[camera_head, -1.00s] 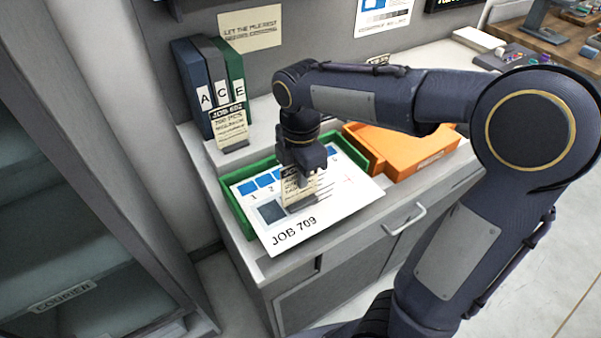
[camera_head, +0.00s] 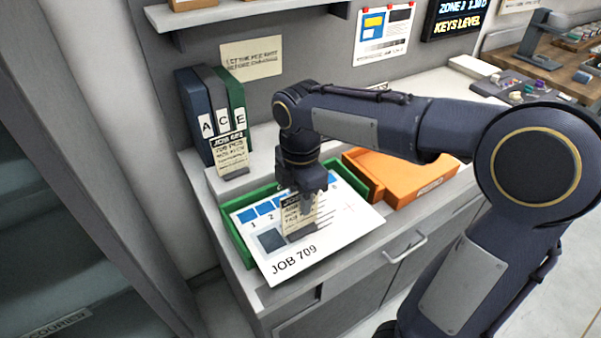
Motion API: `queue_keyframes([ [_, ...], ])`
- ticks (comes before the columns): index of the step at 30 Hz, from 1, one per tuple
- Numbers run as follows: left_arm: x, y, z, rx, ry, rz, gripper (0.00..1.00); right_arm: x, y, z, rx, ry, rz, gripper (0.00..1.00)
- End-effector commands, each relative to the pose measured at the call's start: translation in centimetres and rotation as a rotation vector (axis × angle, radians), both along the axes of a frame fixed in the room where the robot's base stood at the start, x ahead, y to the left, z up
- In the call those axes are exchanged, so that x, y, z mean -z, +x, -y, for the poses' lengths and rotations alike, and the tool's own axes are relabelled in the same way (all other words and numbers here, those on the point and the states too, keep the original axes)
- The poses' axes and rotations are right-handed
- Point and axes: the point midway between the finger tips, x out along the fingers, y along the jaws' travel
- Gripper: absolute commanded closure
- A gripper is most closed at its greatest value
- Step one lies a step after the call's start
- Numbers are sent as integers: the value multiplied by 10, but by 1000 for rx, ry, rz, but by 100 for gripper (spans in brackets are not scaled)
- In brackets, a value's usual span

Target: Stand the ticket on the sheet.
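The ticket (camera_head: 296,212), a cream card with dark print on a small grey foot (camera_head: 302,235), is upright over the white JOB 709 sheet (camera_head: 330,241). Its foot appears to rest on the sheet. The sheet lies over a green tray (camera_head: 233,236). My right gripper (camera_head: 311,200) is right at the ticket's top, pointing down. Its fingers are dark and partly behind the card, so whether they grip it is unclear. My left gripper is out of view.
Binders A, C, E (camera_head: 212,115) stand at the back left, with a JOB 682 ticket (camera_head: 230,155) in front. An orange tray (camera_head: 412,178) is right of the green one. A shelf (camera_head: 240,14) hangs above. A glass cabinet (camera_head: 70,230) stands left.

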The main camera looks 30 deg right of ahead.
Motion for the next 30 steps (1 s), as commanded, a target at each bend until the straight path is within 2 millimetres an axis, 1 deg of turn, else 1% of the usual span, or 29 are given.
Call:
queue_keyframes([
  [1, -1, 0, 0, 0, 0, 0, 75, -12, 1, 0, 0, 1, 6, 73],
  [3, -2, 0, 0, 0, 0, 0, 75, -27, 1, 0, 1, 1, 6, 73],
  [9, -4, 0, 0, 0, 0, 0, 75, -70, 1, 0, 1, 1, 4, 73],
  [13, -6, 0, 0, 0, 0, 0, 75, -90, 0, 0, 1, 0, 3, 73],
  [17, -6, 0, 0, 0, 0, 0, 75, -100, -1, 1, 6, 2, 2, 73],
  [20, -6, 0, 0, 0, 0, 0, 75, -98, -11, 6, 89, 37, 16, 73],
  [23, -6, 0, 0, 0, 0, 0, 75, -86, -37, 14, 318, 127, 49, 73],
  [26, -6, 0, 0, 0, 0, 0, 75, -65, -74, 17, 657, 259, 81, 73],
  [27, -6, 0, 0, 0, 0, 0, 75, -56, -89, 15, 803, 317, 90, 73],
  [29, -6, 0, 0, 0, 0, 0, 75, -42, -108, 11, 1016, 399, 95, 73],
  [30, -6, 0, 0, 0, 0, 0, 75, -33, -120, 8, 1151, 451, 95, 73],
])
